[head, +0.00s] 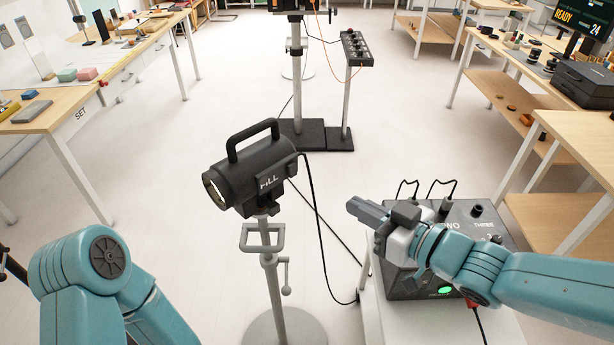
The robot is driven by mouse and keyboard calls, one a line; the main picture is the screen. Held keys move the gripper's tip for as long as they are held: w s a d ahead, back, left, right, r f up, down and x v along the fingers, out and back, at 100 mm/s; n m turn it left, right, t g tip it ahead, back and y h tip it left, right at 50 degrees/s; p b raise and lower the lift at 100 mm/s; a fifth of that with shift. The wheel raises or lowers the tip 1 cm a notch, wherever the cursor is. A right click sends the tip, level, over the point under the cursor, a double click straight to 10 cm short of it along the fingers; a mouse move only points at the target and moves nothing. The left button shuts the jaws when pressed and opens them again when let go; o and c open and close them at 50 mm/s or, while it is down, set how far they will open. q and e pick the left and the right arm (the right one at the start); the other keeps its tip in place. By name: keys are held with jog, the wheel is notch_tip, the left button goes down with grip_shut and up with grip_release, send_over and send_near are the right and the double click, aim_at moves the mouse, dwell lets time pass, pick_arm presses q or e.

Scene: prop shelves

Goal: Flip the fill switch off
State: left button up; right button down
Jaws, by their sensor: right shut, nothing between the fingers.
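The black fill lamp (245,175), marked FILL on its side, stands on a grey pole in the middle of the head view, its lens facing left. No switch can be made out on it. A dark control box (452,228) with the labels TWO and THREE stands on a white stand to its right. A green light (445,290) shows low on its front. My right gripper (360,209) is shut and empty, in front of the box's left part, pointing left toward the lamp with a gap between. It hides part of the box. My left gripper is out of view.
Black cables (325,245) run from the lamp and from the box's top. A wide round base (285,328) carries the lamp pole. Another stand with a knobbed panel (357,47) is behind. Tables line both sides. The floor (150,150) left of the lamp is clear.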

aim_at(293, 174)
jog(key=p+x, duration=0.2)
jog(key=x, duration=1.2)
jog(key=shift+a+f, duration=0.15)
